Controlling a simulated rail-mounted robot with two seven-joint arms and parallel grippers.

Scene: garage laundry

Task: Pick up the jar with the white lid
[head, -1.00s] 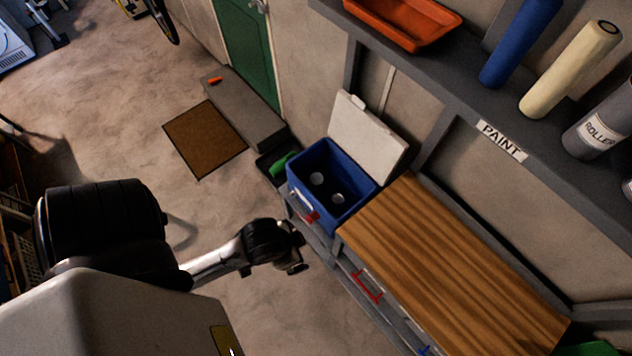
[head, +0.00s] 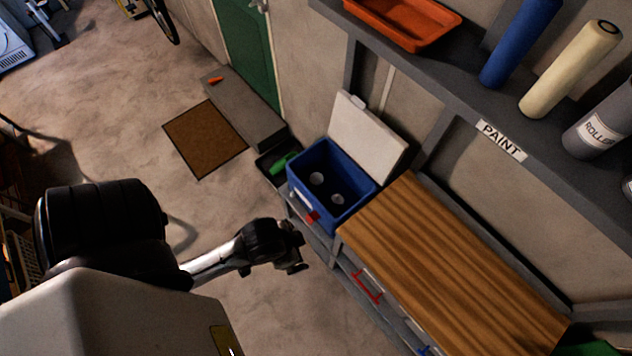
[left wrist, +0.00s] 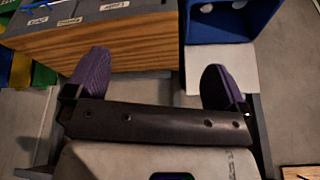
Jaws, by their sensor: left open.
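My right gripper is not seen.
The cooler's white lid (head: 368,138) stands open against the wall side. A wooden worktop (head: 450,265) lies right of the cooler, with a red drawer handle (head: 366,287) below. A shelf with an orange tray (head: 405,22) and rolls hangs above. Open floor (head: 110,130) lies to the left.

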